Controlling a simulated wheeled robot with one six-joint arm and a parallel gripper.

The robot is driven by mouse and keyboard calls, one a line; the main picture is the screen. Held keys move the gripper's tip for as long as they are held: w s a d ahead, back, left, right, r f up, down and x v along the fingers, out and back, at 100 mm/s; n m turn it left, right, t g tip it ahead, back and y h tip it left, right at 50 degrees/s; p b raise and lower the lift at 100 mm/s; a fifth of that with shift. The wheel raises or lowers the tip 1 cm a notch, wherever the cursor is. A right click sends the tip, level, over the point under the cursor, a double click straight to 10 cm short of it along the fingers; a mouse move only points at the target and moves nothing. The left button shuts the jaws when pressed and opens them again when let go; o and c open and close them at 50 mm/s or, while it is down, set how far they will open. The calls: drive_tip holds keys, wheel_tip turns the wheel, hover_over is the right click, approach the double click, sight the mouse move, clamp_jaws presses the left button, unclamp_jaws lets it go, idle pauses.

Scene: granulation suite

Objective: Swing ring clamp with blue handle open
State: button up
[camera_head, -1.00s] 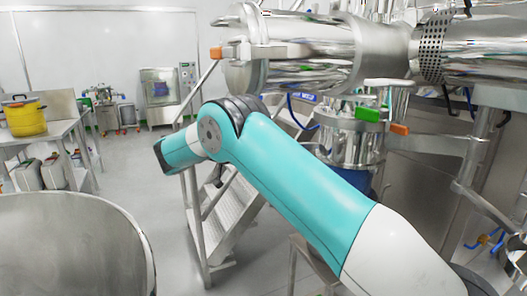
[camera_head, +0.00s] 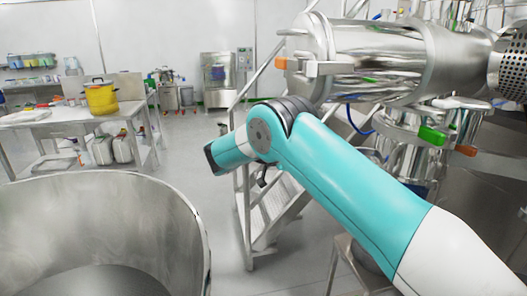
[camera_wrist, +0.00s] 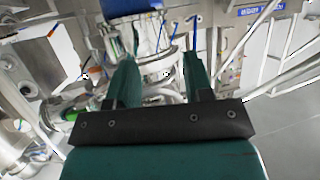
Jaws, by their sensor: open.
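I cannot make out a ring clamp with a blue handle for sure in either view. In the wrist view, my gripper (camera_wrist: 161,62) has its two dark green fingers apart, with nothing held between them. Beyond them is blurred shiny metalwork with curved, ring-like parts (camera_wrist: 160,72), and a blue piece (camera_wrist: 130,7) at the top edge. In the head view, my gripper is not clearly visible. The steel machine there carries an orange handle (camera_head: 281,63) at its left end, and a green handle (camera_head: 432,135) and another orange handle (camera_head: 466,150) lower right.
A large open steel vessel (camera_head: 203,225) fills the lower left. Metal steps with rails (camera_head: 270,212) stand behind my arm. A table (camera_head: 68,119) with a yellow pot (camera_head: 101,97) is at left. The floor between vessel and steps is clear.

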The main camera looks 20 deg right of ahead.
drive_tip(key=s+a+r+n+t+y, duration=0.2)
drive_tip(key=s+a+r+n+y, duration=0.15)
drive_tip(key=a+n+y, duration=0.2)
drive_tip(key=s+a+r+n+t+y, duration=0.1)
drive_tip(key=s+a+r+n+y, duration=0.25)
drive_tip(key=a+n, duration=0.3)
drive_tip(key=s+a+n+g+y, duration=0.1)
drive_tip(key=s+a+n+y, duration=0.2)
drive_tip(key=s, duration=0.7)
drive_tip(key=s+a+r+n+g+y, duration=0.1)
drive_tip(key=s+a+n+y, duration=0.2)
drive_tip(key=s, duration=0.7)
drive_tip(key=s+a+r+n+g+y, duration=0.1)
drive_tip(key=s+a+n+y, duration=0.1)
drive_tip(key=s+a+n, duration=0.4)
drive_tip(key=s, duration=0.4)
drive_tip(key=shift+s+a+n+y, duration=0.25)
drive_tip(key=shift+n+y, duration=0.15)
